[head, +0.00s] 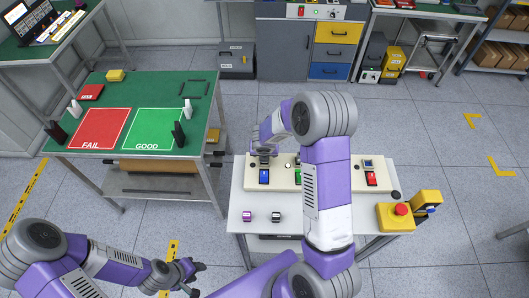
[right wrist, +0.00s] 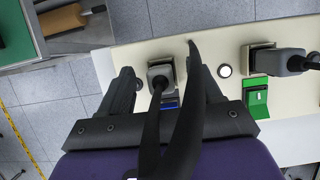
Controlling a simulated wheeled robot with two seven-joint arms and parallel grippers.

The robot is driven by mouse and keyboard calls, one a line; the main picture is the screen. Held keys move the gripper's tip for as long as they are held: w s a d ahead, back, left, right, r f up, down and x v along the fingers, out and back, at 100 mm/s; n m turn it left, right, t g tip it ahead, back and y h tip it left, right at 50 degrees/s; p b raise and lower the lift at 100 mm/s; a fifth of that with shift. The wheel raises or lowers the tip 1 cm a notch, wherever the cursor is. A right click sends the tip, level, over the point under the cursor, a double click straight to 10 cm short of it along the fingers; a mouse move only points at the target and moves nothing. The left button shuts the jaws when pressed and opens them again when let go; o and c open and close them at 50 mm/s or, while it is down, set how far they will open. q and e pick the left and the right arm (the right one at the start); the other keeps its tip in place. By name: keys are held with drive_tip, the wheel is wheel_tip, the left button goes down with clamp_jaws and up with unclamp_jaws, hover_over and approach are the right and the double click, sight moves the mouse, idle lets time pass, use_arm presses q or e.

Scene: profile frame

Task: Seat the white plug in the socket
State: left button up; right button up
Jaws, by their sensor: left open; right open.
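A long cream panel (head: 285,187) on a low white table carries sockets with blue, green and red tags. In the right wrist view a grey plug (right wrist: 161,70) with a black cable stands at the blue-tagged socket, between the spread fingers of my right gripper (right wrist: 160,62). Whether it is fully seated is hidden. My right gripper (head: 263,153) is open and low over the panel's left end in the head view. A second grey plug (right wrist: 285,62) is by the green tag (right wrist: 257,98). No plug is clearly white. My left gripper (head: 196,278) is open and empty, lower left.
Two small blocks, one purple (head: 247,215) and one dark (head: 277,215), lie on the white table's front (head: 262,227). A yellow box with a red button (head: 401,209) sits at its right. A green-topped table (head: 140,95) stands left. My right arm hides the panel's middle.

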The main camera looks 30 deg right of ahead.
drive_tip(key=p+v, duration=0.2)
drive_tip(key=v, duration=0.5)
drive_tip(key=shift+r, duration=0.25)
idle(0.4)
